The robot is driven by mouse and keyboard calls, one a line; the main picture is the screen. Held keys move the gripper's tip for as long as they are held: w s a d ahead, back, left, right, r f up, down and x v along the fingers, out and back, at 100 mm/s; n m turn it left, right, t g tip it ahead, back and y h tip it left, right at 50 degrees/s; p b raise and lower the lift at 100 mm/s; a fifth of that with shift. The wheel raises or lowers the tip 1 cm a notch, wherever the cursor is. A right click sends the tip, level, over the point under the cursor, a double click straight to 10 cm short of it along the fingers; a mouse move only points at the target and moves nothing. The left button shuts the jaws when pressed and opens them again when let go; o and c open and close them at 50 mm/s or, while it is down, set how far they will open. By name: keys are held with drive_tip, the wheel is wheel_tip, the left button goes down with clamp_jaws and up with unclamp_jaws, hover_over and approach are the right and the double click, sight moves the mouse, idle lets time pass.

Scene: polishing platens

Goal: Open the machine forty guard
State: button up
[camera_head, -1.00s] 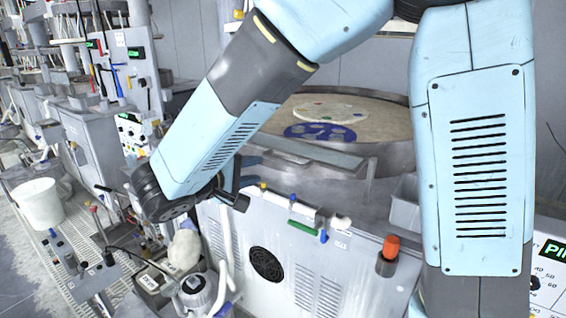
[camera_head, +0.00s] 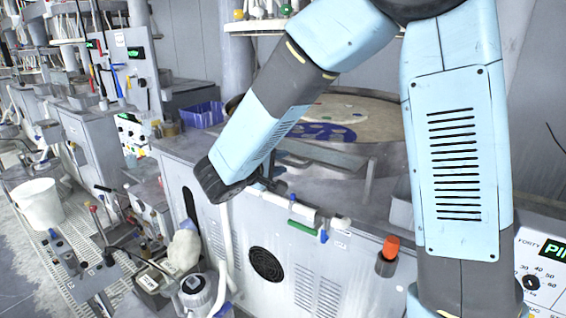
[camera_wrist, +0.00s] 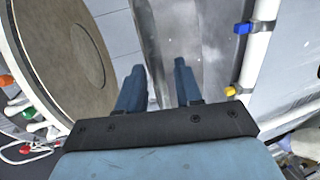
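The head view mostly hides my gripper.
A white pipe with blue and yellow valves (camera_wrist: 243,29) runs right of my gripper in the wrist view. An orange knob (camera_head: 391,246) stands on the machine's front. A blue crate (camera_head: 203,114) sits behind left. A white bucket (camera_head: 41,203) stands on the left floor grating.

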drive_tip(key=shift+w+d+f, duration=0.1)
drive_tip(key=shift+w+d, duration=0.2)
drive_tip(key=shift+w, duration=0.05)
clamp_jaws()
idle(0.5)
